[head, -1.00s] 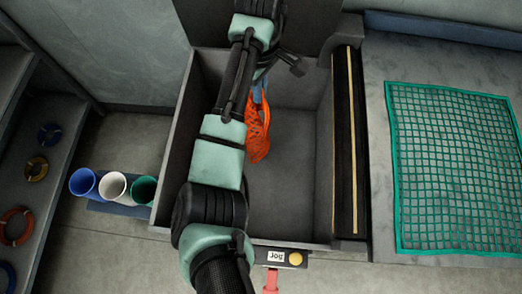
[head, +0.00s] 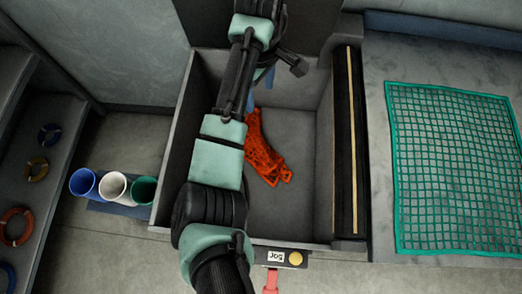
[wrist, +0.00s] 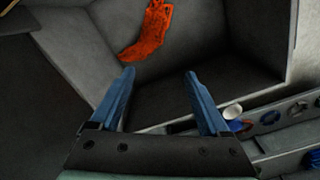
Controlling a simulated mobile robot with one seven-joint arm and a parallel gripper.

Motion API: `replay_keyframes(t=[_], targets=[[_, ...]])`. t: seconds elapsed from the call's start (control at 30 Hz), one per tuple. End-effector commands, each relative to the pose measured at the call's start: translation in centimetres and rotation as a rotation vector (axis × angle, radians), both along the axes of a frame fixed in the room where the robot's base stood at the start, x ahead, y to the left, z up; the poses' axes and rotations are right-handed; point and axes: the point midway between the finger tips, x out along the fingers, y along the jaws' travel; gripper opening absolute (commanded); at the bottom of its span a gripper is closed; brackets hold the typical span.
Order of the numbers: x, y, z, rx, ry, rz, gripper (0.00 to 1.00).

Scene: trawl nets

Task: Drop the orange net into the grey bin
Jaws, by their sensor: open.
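The orange net (head: 264,152) lies crumpled inside the grey bin (head: 282,225), on its floor, partly hidden behind my arm in the head view. In the wrist view the orange net (wrist: 148,32) lies below and beyond my fingers, apart from them. My gripper (wrist: 160,82) is open, with its two blue fingers spread and nothing between them. It is above the grey bin. In the head view my arm hides most of the gripper; only a bit of blue finger shows above the net.
A green net (head: 455,165) lies flat on the grey table at right. A dark roller (head: 350,140) stands between bin and table. Blue, white and green cups (head: 114,186) stand left of the bin. A shelf (head: 50,105) with coloured rings is at far left.

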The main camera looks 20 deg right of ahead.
Motion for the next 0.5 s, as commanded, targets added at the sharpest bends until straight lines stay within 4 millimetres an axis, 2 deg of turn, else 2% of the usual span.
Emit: replay_keyframes(t=[0.07, 0.17, 0.2, 0.5], targets=[[0.00, 0.00, -0.01, 0.000, 0.000, 0.000, 0.80], [-0.01, -0.01, -0.01, 0.000, 0.000, 0.000, 0.98], [-0.01, -0.01, -0.01, 0.000, 0.000, 0.000, 1.00], [0.00, 0.00, 0.41, 0.000, 0.000, 0.000, 1.00]])
